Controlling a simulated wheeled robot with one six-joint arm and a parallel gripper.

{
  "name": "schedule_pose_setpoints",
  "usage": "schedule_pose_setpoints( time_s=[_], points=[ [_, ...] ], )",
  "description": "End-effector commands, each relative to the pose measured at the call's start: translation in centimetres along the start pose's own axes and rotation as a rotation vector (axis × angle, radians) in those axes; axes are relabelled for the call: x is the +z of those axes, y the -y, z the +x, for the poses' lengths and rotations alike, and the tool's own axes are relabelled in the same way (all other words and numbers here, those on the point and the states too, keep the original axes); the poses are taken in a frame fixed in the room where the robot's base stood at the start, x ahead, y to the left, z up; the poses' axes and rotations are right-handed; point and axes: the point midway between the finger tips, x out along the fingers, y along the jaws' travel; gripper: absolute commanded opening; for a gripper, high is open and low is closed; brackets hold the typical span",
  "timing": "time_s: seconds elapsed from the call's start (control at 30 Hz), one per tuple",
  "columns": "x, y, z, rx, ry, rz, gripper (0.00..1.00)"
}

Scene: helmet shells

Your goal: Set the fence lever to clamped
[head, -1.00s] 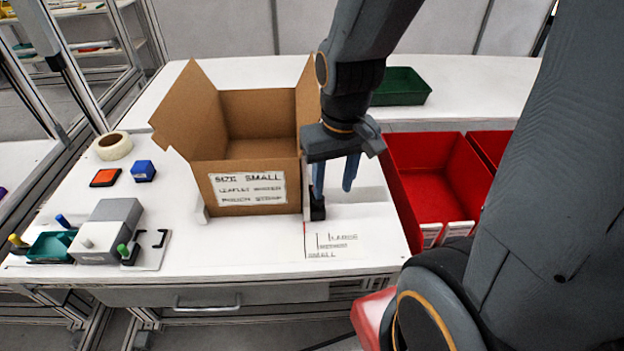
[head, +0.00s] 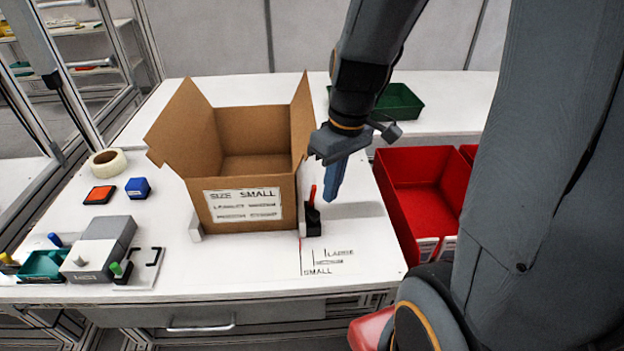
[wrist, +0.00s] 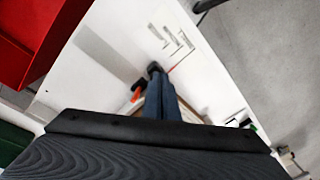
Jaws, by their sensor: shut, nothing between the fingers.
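The fence lever (head: 312,194) is a small red-orange handle standing nearly upright on a black block (head: 312,221), just right of the cardboard box. The lever also shows in the wrist view (wrist: 136,95), beside the fingertips. My gripper (head: 332,196) is to the right of the lever, its blue-grey fingers pointing down and together, holding nothing. In the head view a small gap shows between fingers and lever. In the wrist view the gripper (wrist: 156,72) overlaps part of the black block, so I cannot tell whether they touch.
The open cardboard box (head: 240,211), labelled SIZE SMALL, stands left of the lever. Size marks (head: 325,258) are printed on the table in front. Red bins (head: 425,190) are at the right and a green tray (head: 398,104) behind. A grey stamp-like device (head: 100,245) sits at the left.

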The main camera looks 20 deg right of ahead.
Motion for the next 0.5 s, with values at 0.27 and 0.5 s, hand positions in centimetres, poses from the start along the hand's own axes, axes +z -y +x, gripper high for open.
schedule_pose_setpoints(
  time_s=[0.27,0.5],
  points=[
    [-1.5,-1.6,-0.4,-0.085,-0.036,-0.222,0.0],
    [-3.1,-3.1,-1.0,-0.149,-0.111,-0.438,0.0]
  ],
)
